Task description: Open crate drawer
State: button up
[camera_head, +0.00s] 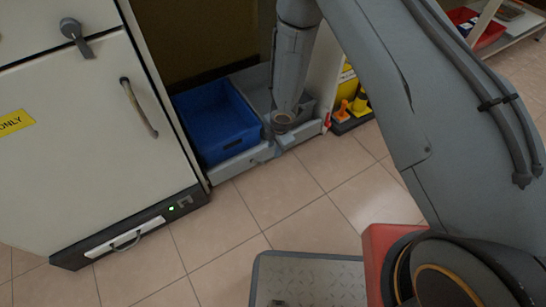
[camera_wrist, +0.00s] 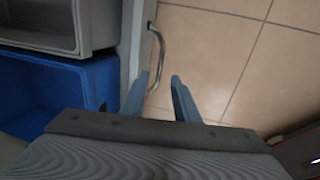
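The crate drawer (camera_head: 236,165) is a low, pale drawer at floor level, holding a blue crate (camera_head: 212,150) and a grey crate. Its pale front panel (camera_wrist: 138,35) runs down the wrist view, with a curved metal handle (camera_wrist: 160,50) on its outer side. My gripper (camera_wrist: 160,88) is open and empty; its two blue-grey fingers are spread, one near the panel and one out over the floor. The handle's near end lies between or just beyond the fingertips; contact cannot be told. In the head view my gripper (camera_head: 283,143) is at the drawer front and hides the handle.
The grey crate (camera_wrist: 78,50) lies beside the blue one. A white cabinet (camera_head: 90,130) stands left of the drawer. Yellow and orange items (camera_head: 352,105) stand right of it. The tiled floor (camera_head: 270,200) before the drawer is clear, down to a grey metal plate (camera_head: 310,280).

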notch_tip(320, 180, down, 7)
jog(key=w+b, duration=0.1)
jog(key=b, duration=0.2)
jog(key=shift+a+b, duration=0.35)
jog(key=shift+r, duration=0.1)
jog(key=shift+c, duration=0.4)
grip_shut()
